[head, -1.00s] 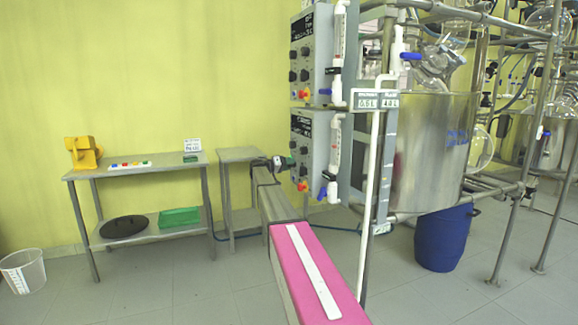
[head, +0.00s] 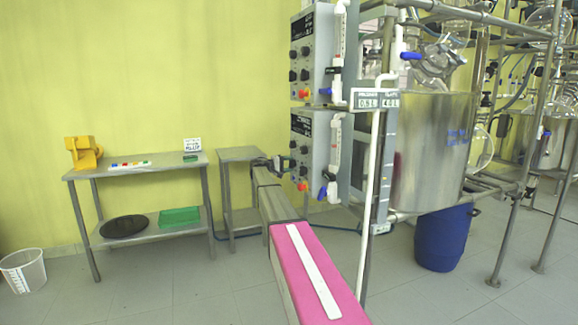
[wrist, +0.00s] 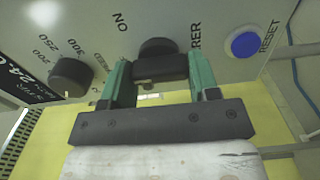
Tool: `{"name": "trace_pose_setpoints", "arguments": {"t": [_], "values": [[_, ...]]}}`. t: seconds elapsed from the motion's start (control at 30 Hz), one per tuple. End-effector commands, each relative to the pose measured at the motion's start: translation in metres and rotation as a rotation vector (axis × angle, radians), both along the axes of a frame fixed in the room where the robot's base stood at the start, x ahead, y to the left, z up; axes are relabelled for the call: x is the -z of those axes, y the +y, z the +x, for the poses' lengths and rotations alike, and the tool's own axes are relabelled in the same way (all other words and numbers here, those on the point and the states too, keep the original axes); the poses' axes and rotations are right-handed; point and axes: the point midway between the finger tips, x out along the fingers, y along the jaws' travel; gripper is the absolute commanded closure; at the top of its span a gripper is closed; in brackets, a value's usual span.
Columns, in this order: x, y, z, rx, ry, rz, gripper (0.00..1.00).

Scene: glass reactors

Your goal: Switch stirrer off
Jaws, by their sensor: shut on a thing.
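The stirrer control box (head: 313,152) is the lower of two grey boxes on the reactor frame. In the wrist view its panel (wrist: 205,15) shows a black knob (wrist: 157,47) beside partly hidden lettering ending in "RER", with "ON" to its left. My gripper (wrist: 160,68) has its two green fingers shut on this knob, one on each side. In the head view my gripper (head: 283,163) is at the left face of the lower box, small and dark. Which way the knob points cannot be told.
A blue RESET button (wrist: 245,44) and another black dial (wrist: 70,76) flank the knob. The upper control box (head: 312,50) is above. A steel reactor vessel (head: 425,150) and blue drum (head: 442,238) stand right. A side table (head: 135,172) stands left.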

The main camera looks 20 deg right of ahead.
Motion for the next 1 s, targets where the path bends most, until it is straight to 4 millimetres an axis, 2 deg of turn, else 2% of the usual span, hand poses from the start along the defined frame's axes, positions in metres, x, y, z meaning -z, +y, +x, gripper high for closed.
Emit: {"name": "trace_pose_setpoints", "arguments": {"t": [0.63, 0.67, 0.7, 0.73, 1.0], "values": [[0.0008, 0.0007, 0.0005, -0.001, 0.05, -0.001, 0.68], [0.0008, 0.0007, 0.0005, -0.001, 0.05, -0.001, 0.35], [0.0008, 0.0007, 0.0005, -0.001, 0.05, -0.001, 0.22], [0.0008, 0.0006, 0.0005, -0.001, 0.05, -0.001, 0.19], [0.0004, 0.001, 0.0002, 0.0, 0.048, -0.002, 0.19]]}}
